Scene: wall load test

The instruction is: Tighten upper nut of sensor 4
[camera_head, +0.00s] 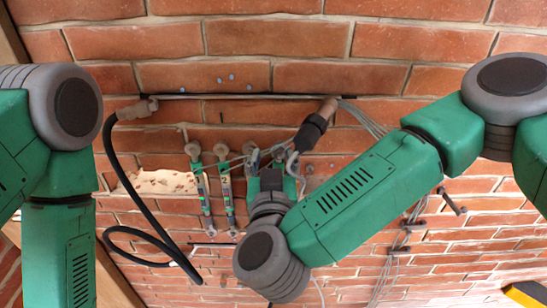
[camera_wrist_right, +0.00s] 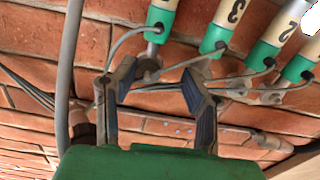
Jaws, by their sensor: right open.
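My right gripper (camera_head: 272,158) reaches up to the sensor row on the brick wall, and its forearm hides much of the right-hand sensors. In the right wrist view its two fingers (camera_wrist_right: 157,75) are open. A metal nut (camera_wrist_right: 149,68) shows between the fingertips, at the end of the leftmost green and cream sensor (camera_wrist_right: 162,20), which seems to be sensor 4. I cannot tell whether the fingers touch the nut. Sensor 3 (camera_wrist_right: 228,22) is just to the right. My left arm shows at the left of the head view; its gripper is out of view.
Sensor 2 (camera_head: 226,188) and another sensor (camera_head: 199,185) hang to the left. Thin grey wires cross near the fingers. A thick cable (camera_wrist_right: 70,75) runs beside the left finger. A black hose (camera_head: 118,165) loops at left. A yellow object (camera_head: 525,293) is at lower right.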

